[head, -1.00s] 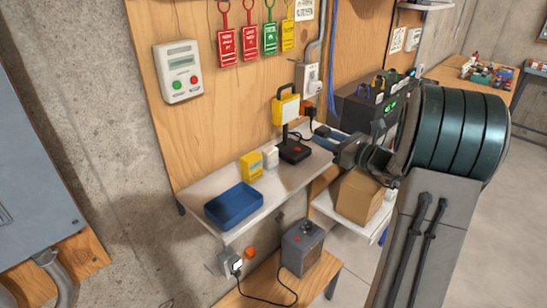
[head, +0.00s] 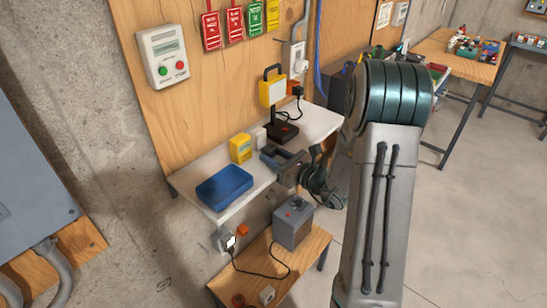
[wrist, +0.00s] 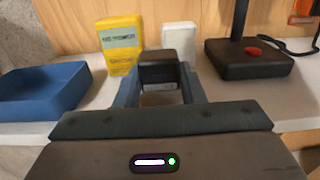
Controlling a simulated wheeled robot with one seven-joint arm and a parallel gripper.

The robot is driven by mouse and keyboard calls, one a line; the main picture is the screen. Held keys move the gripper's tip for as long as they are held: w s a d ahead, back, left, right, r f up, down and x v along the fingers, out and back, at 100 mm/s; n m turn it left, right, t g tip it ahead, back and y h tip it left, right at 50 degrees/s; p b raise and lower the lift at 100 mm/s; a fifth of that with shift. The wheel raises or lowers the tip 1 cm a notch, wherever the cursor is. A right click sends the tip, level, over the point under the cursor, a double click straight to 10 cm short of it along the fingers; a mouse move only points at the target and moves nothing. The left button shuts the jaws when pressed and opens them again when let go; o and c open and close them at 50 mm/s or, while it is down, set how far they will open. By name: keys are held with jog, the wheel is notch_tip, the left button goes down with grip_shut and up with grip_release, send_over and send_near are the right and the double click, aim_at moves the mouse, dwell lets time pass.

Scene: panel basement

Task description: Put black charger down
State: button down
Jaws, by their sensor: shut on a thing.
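My gripper (wrist: 158,92) is shut on the black charger (wrist: 170,68), a small dark block between its fingers in the wrist view. In the head view my gripper (head: 283,160) is at the front edge of the white shelf (head: 318,122), right of the blue tray. I cannot tell whether the charger touches the shelf.
The blue tray (head: 225,187) is at the shelf's left end. A yellow box (head: 240,148) and a white block (head: 262,137) stand behind my gripper. A black base with a red button (head: 284,133) is to the right. A grey box (head: 293,225) sits on the wooden bench below.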

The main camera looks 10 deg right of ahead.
jog(key=shift+f, duration=0.55)
jog(key=shift+f, duration=0.1)
jog(key=c, duration=1.4)
grip_release()
jog(key=shift+f, duration=0.1)
jog(key=o, duration=0.5)
jog(key=shift+c, duration=0.2)
jog(key=shift+r, duration=0.2)
